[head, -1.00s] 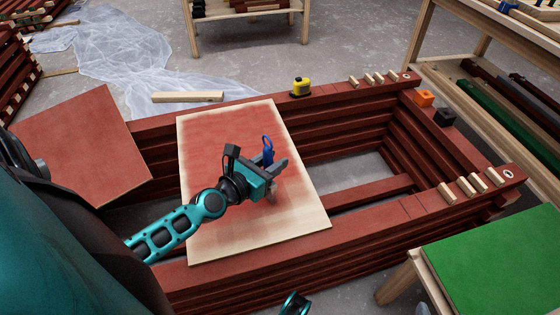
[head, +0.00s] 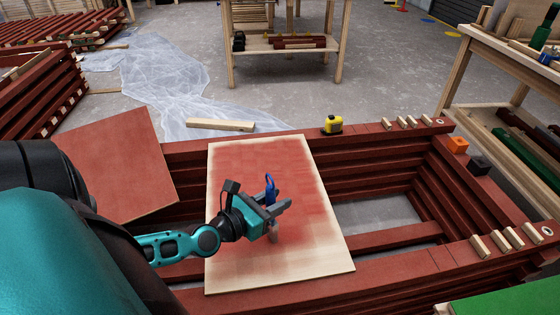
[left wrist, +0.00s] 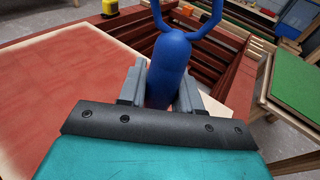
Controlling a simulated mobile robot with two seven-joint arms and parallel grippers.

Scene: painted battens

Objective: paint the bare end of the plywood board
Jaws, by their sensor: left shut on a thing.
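The plywood board (head: 222,272) lies flat across stacked red battens. Red paint covers its middle and far part, with a soft, uneven edge. Its near end and a strip along its left side are bare pale wood; the near right corner is bare too. My left gripper (head: 277,207) is over the board's near half, shut on a blue-handled paint tool (head: 270,188). The tool's handle points up, and a small pale part shows below the jaws. I cannot tell whether it touches the board. In the left wrist view the blue handle (left wrist: 170,65) stands between the fingers. My right gripper is out of view.
A yellow tape measure (head: 332,124) and small wood blocks sit on the far batten rail. Orange (head: 458,145) and black (head: 479,164) blocks sit on the right rail. A red panel (head: 118,165) leans at left. A green panel (head: 515,303) is at near right.

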